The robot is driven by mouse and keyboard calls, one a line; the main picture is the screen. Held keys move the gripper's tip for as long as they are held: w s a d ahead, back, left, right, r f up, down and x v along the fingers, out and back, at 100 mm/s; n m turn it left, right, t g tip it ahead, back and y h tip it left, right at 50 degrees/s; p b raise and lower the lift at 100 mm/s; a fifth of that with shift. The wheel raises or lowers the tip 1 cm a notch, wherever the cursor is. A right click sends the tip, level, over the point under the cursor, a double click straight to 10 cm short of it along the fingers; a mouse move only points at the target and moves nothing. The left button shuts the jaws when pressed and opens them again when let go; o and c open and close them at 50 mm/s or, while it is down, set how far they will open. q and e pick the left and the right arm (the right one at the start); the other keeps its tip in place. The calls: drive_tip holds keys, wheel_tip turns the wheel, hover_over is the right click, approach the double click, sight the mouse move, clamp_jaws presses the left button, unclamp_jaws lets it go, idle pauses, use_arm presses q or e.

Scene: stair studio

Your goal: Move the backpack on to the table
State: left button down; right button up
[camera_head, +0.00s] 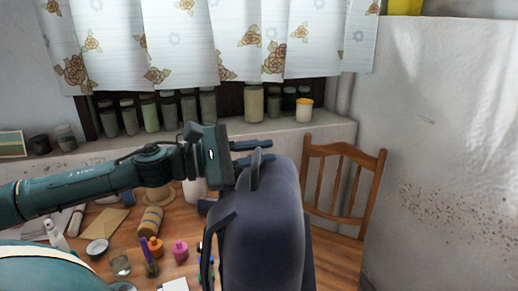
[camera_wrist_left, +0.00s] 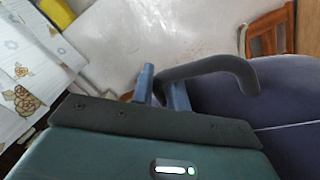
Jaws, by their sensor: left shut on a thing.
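The dark blue backpack (camera_head: 262,225) is upright at the bottom centre of the head view, in front of part of the table. My left gripper (camera_head: 254,153) reaches in from the left and is shut on the loop handle at its top. In the left wrist view the handle (camera_wrist_left: 215,72) passes at the gripper's fingers (camera_wrist_left: 160,85), and the backpack's body (camera_wrist_left: 290,110) fills the right side. The wooden table (camera_head: 130,226) lies behind and left of the backpack. The backpack's underside is out of frame, so I cannot tell what it rests on. My right gripper is not in view.
The table holds a striped jar (camera_head: 150,221), a pink bottle (camera_head: 180,250), a glass (camera_head: 120,263) and other small items. A wooden chair (camera_head: 340,185) stands at the right, beside a white wall-like surface (camera_head: 445,130). Several jars line the windowsill (camera_head: 290,130).

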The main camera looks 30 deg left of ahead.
use_arm(q)
drive_tip(key=c, duration=1.4)
unclamp_jaws()
drive_tip(key=shift+f, duration=0.1)
drive_tip(key=shift+s, duration=0.1)
